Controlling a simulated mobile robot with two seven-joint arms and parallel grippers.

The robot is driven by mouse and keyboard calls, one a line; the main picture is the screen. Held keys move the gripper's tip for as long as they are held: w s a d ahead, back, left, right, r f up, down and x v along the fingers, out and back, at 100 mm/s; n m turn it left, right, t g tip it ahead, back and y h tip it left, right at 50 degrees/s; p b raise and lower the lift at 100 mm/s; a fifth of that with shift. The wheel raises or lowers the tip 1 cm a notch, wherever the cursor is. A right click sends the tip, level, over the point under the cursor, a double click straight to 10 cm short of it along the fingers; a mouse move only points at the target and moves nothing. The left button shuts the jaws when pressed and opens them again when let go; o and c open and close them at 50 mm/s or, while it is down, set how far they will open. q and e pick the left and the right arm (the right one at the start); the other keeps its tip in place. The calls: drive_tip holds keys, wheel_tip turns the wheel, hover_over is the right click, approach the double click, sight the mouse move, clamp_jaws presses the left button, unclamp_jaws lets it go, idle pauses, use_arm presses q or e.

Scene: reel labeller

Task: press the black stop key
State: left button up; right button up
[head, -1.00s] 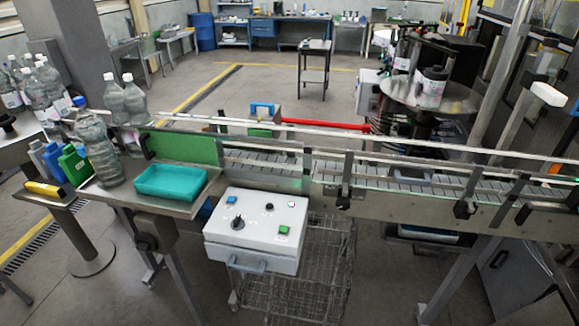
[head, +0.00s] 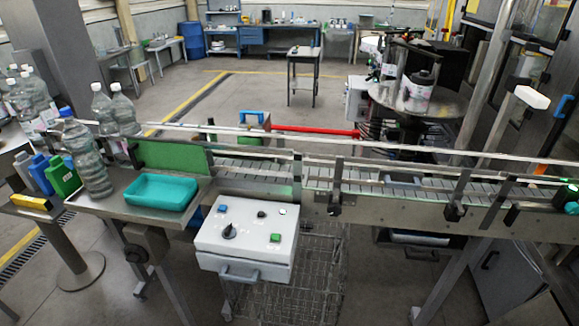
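A white control box (head: 244,249) stands in front of the conveyor, below the middle of the head view. A small round black key (head: 261,214) is on its top face, between a blue key (head: 222,208) and a white round button or lamp (head: 282,211). A larger black rotary knob (head: 229,231) and a green key (head: 275,238) are nearer the front of the face. The printed labels are too small to read. Nothing covers the box. Neither of my grippers is in view.
A teal tray (head: 161,207) sits on the metal table left of the box, with clear bottles (head: 85,158) beyond it. The conveyor (head: 360,178) with its rails runs behind the box. A grey handle (head: 240,275) projects from the box front. A wire basket (head: 305,285) is below.

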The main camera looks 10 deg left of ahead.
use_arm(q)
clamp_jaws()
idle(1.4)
